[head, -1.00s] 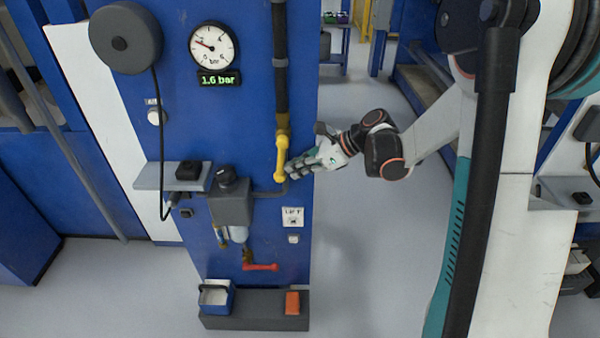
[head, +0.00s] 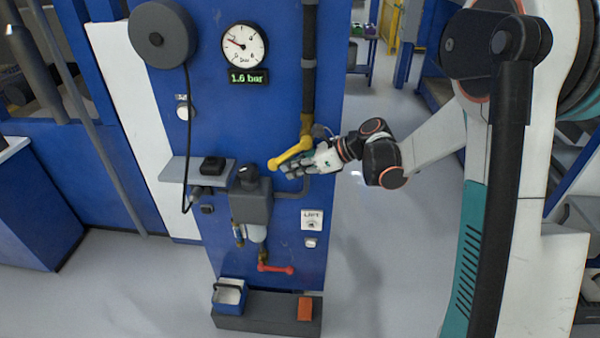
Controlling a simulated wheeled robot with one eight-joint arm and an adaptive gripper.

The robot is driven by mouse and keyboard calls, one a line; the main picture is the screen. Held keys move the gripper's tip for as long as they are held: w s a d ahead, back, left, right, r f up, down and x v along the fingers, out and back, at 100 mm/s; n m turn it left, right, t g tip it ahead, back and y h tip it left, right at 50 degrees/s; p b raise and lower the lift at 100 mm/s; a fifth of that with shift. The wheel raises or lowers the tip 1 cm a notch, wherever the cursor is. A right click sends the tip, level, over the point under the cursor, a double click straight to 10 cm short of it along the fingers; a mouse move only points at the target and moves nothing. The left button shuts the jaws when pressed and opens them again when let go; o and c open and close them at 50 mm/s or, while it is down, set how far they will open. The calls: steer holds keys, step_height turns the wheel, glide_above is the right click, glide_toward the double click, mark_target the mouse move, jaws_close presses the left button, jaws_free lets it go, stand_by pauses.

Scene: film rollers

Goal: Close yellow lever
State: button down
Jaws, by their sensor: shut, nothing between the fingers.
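The yellow lever (head: 290,154) is on the black vertical pipe of the blue panel. It slants down and to the left from its pivot, well off the line of the pipe. My gripper (head: 293,172) is just below and to the right of the lever, with its fingers pointing left. It is shut and holds nothing. The fingertips lie close under the lever; I cannot tell whether they touch it.
The gauge (head: 244,46) and its display (head: 249,77) read about 1.6 bar. A grey regulator (head: 250,205) sits below the lever, with a red lever (head: 276,268) under it. A grey shelf (head: 180,170) juts out at the left. Open floor lies right of the panel.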

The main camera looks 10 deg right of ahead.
steer(key=shift+w+a+r+t+y+b, duration=0.25)
steer(key=shift+a+t+y+b, duration=0.25)
steer(key=shift+y, duration=0.4)
steer(key=shift+a+r, duration=0.1)
steer(key=shift+a, duration=0.1)
steer(key=s+d+f, duration=0.5)
steer(key=d+f, duration=0.1)
steer(key=d, duration=0.4)
steer(key=shift+s+d, duration=0.15)
steer(key=shift+s, duration=0.1)
stand_by(0.4)
